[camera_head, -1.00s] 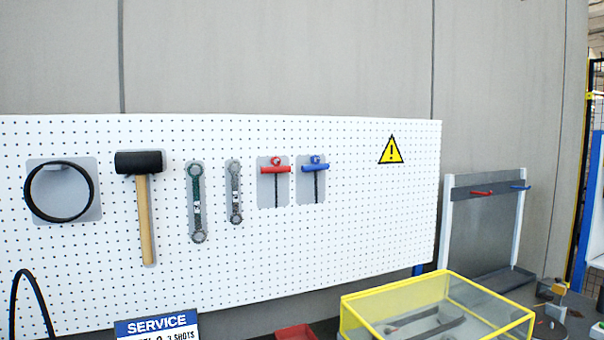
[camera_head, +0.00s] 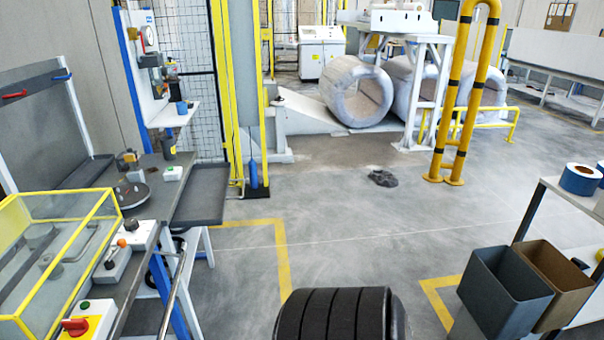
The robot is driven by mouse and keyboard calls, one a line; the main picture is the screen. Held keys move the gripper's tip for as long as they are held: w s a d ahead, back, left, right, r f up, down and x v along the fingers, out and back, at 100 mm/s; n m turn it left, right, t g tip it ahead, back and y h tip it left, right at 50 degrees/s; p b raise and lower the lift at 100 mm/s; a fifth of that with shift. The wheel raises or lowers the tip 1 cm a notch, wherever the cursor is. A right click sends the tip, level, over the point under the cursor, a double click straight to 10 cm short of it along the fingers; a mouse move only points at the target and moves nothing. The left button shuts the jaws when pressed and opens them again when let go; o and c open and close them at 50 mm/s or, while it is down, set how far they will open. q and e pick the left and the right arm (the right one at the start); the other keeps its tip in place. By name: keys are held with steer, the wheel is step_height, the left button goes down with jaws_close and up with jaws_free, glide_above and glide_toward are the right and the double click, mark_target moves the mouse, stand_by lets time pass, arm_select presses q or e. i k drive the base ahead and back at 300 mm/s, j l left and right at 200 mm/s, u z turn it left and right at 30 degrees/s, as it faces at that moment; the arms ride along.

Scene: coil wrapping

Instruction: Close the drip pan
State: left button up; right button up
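A dark grey shallow tray (camera_head: 201,196), which looks like the drip pan, sticks out from the right end of the workbench (camera_head: 150,212) in the left part of the head view. It is level and looks empty, with its raised rim toward the aisle. Its inner end meets the bench; I cannot tell how it is mounted. Neither of my grippers shows in the view.
On the bench are a yellow-framed clear box (camera_head: 62,193), a panel with an orange knob (camera_head: 121,243) and a red switch (camera_head: 75,326). Two bins (camera_head: 505,290) stand at lower right. A black ribbed roll (camera_head: 335,315) is at bottom centre. The floor between is mostly clear.

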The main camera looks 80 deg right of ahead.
mark_target(202, 201)
steer(key=z, duration=1.95)
steer(key=i, duration=0.2)
